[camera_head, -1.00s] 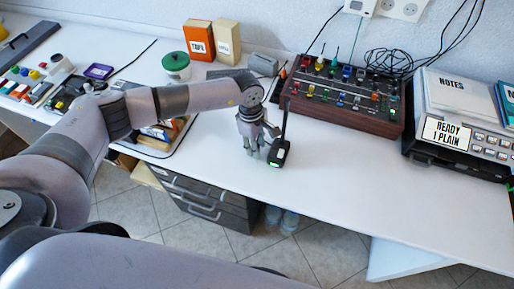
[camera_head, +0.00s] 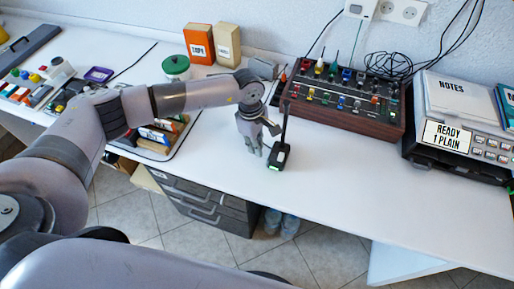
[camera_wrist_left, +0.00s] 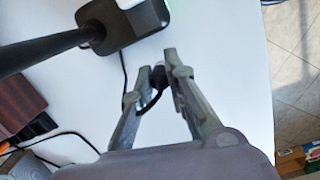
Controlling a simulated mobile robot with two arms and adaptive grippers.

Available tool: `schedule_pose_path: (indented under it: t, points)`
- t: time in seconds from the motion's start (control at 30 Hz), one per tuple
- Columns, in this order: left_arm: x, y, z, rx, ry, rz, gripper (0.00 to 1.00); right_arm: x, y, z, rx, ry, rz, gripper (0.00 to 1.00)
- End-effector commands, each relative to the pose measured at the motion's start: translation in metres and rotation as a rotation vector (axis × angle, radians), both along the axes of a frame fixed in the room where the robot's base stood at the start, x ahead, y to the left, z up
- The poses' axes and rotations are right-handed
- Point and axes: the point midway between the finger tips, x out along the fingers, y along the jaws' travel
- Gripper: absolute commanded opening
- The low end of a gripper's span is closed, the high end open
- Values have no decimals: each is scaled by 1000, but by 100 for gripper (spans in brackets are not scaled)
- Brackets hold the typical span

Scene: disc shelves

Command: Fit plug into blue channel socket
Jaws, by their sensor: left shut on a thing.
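The plug cannot be made out in the head view. The brown console (camera_head: 345,115) with rows of coloured parts stands behind and to the right, apart from the gripper. Blue parts show on its top, but I cannot tell which is the blue channel socket. My right gripper is out of view.
A printer-like machine (camera_head: 460,140) stands at the right. Two cartons (camera_head: 212,43) and a green-lidded jar (camera_head: 176,68) are at the back. The table's front right is clear.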

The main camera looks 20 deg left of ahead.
Motion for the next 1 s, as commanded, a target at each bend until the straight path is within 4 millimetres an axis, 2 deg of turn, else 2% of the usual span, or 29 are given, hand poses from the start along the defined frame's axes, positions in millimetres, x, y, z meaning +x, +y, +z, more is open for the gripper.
schedule_pose_path:
  t: [0.17,0.4,0.6,0.8,1.0]
  points:
    - [1,0,39,-2,-7,-2,0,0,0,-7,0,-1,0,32]
    - [1,0,110,-2,-7,0,0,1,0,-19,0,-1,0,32]
    - [0,0,154,0,-4,-1,0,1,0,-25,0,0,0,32]
    - [0,0,176,-1,-1,-1,0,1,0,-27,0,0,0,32]
    - [-3,1,180,3,-2,-27,0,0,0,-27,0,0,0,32]
